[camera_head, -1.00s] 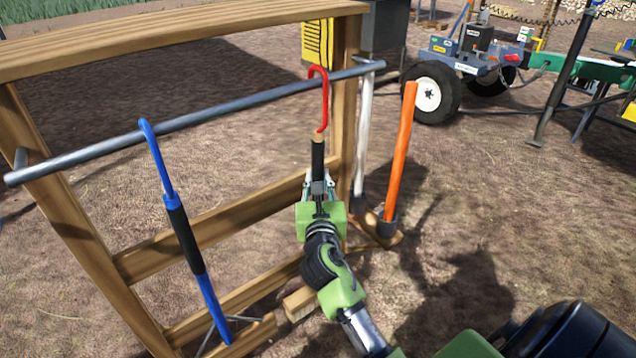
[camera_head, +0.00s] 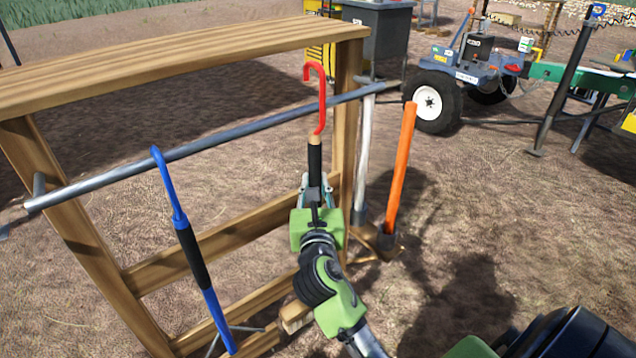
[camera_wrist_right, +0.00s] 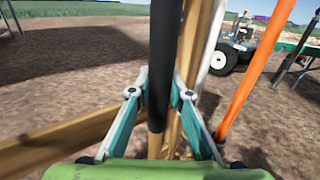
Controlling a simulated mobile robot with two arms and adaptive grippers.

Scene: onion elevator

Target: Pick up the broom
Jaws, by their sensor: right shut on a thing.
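The broom (camera_head: 314,160) has a red hook (camera_head: 316,72) on top, a short wooden section and a black grip. My right gripper (camera_head: 314,188) is shut on its black grip. In the right wrist view the black shaft (camera_wrist_right: 164,60) stands upright between the fingers (camera_wrist_right: 165,95). The red hook rises clear above the metal rail (camera_head: 240,131), which passes behind the shaft. The broom's lower part is mostly hidden behind my gripper and arm; a pale wooden block (camera_head: 294,316) shows below. My left gripper is not in view.
A blue-handled tool (camera_head: 185,235) hangs on the rail at left. The wooden rack (camera_head: 180,50) surrounds the rail. A white-handled tool (camera_head: 363,150) and an orange-handled tool (camera_head: 400,165) stand at its right end. A wheeled machine (camera_head: 455,75) stands behind. Ground at right is open.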

